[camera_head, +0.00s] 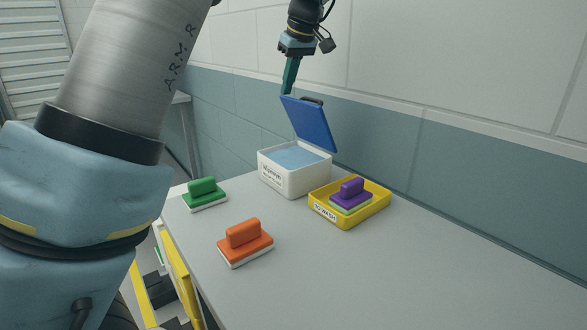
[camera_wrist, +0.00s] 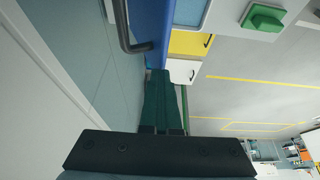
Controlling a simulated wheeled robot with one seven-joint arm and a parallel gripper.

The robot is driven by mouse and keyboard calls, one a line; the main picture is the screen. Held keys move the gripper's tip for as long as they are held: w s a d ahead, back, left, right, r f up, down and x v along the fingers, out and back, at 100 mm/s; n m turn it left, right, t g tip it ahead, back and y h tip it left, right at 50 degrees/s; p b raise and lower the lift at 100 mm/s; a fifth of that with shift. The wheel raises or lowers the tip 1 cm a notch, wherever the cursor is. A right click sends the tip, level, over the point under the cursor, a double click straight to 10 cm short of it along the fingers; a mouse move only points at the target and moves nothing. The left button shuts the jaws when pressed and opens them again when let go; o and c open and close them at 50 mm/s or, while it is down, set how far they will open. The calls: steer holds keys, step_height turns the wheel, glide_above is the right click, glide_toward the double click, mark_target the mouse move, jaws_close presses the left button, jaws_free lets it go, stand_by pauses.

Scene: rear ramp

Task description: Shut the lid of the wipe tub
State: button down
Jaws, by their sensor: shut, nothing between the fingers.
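The white wipe tub (camera_head: 294,177) stands on the grey worktop, close to the tiled wall. Its blue lid (camera_head: 309,124) is up, tilted back past upright toward the wall, with a dark handle (camera_head: 312,101) at its top edge. Pale blue contents show inside the tub. My gripper (camera_head: 288,92) is shut and empty, pointing down near the lid's upper left edge; whether it touches the lid I cannot tell. In the wrist view my gripper's green fingers (camera_wrist: 163,78) reach up to the edge of the blue lid (camera_wrist: 152,30), with the dark handle (camera_wrist: 128,35) to their left.
A yellow tray (camera_head: 373,209) holding a purple-handled block (camera_head: 351,188) stands right of the tub. A green-handled block (camera_head: 203,191) and an orange-handled block (camera_head: 244,238) lie on the worktop (camera_head: 420,275). The front right of the worktop is clear; the wall (camera_head: 440,165) runs close behind the tub.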

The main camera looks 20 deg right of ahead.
steer(key=shift+s+d+f, duration=0.15)
steer(key=shift+d+f, duration=0.05)
steer(key=shift+f, duration=0.05)
steer(key=shift+r+p, duration=0.8)
steer(key=r+p, duration=0.2)
steer(key=r, duration=0.1)
steer(key=r+p, duration=0.2)
steer(key=shift+w+a+r+p, duration=0.1)
steer(key=shift+w+r+p, duration=0.1)
steer(key=shift+r+p, duration=0.2)
